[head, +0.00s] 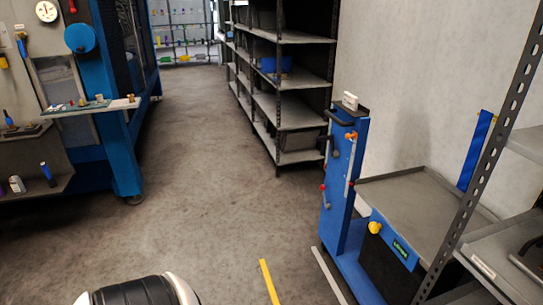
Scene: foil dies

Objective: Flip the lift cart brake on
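The blue lift cart (340,190) stands right of centre against the pale wall, with a grey flat platform (420,205) behind its column. A lever with an orange knob (351,135) is near the column's top. A lower small lever with a red knob (322,188) sticks out on the column's left side. A yellow knob (375,227) sits on the cart's blue front panel beside a green label (400,249). I cannot tell which of these is the brake, or its state. Neither of my grippers is in view.
Grey shelving (285,90) stands behind the cart, and a metal rack (500,160) stands close at the right. A blue machine (105,130) with a side shelf is at the left. A yellow floor strip (269,281) lies before the cart. The middle floor is clear.

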